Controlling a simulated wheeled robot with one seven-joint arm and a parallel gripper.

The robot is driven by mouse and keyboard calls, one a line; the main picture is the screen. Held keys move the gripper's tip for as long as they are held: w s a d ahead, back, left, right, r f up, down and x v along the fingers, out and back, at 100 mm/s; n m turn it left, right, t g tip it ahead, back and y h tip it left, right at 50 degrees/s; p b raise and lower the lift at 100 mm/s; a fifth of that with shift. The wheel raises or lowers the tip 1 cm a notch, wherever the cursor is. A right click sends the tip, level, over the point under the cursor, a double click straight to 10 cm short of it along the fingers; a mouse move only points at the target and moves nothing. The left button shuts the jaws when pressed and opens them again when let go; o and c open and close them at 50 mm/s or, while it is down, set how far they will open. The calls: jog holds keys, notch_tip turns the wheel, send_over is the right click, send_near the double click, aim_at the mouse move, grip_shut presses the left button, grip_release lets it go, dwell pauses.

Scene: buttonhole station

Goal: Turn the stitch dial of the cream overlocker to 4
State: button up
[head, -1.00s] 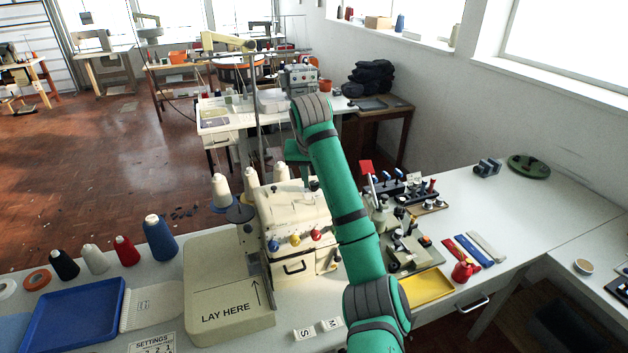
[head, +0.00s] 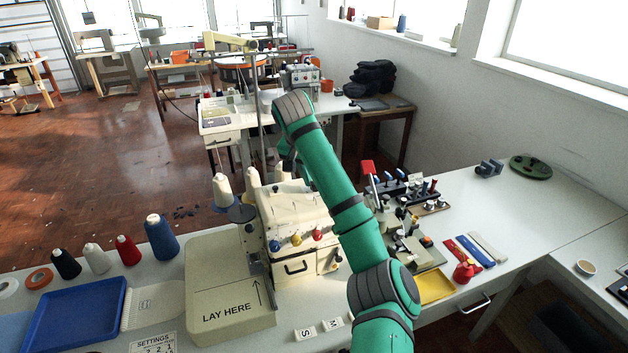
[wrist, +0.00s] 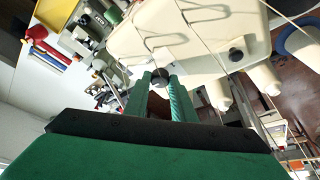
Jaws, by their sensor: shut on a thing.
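The cream overlocker (head: 290,215) stands on the bench at centre, with blue, yellow and red knobs on its front. In the wrist view its cream body (wrist: 200,28) fills the top. My gripper (wrist: 161,84) shows there with two green fingers shut on a small dark round knob, the stitch dial (wrist: 160,73), at the edge of the cream body. The dial's numbers and pointer cannot be read. Another dark knob (wrist: 237,54) sits further right, clear of the fingers. In the head view my arm hides the fingertips and the dial.
A cream plate marked LAY HERE (head: 228,300) lies left of the overlocker. Thread cones (head: 160,238) and a blue tray (head: 72,312) are further left. A yellow tray (head: 437,287) and a rack of tools (head: 400,190) stand right. Thin wires cross near the gripper.

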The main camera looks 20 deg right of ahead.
jog(key=o, duration=1.1)
jog(key=shift+c, duration=0.2)
jog(key=shift+s+r, duration=0.1)
jog(key=shift+r, duration=0.45)
jog(key=v, duration=0.9)
jog(key=shift+a+r, duration=0.2)
jog(key=shift+r, duration=0.1)
jog(key=shift+s+a+f, duration=0.1)
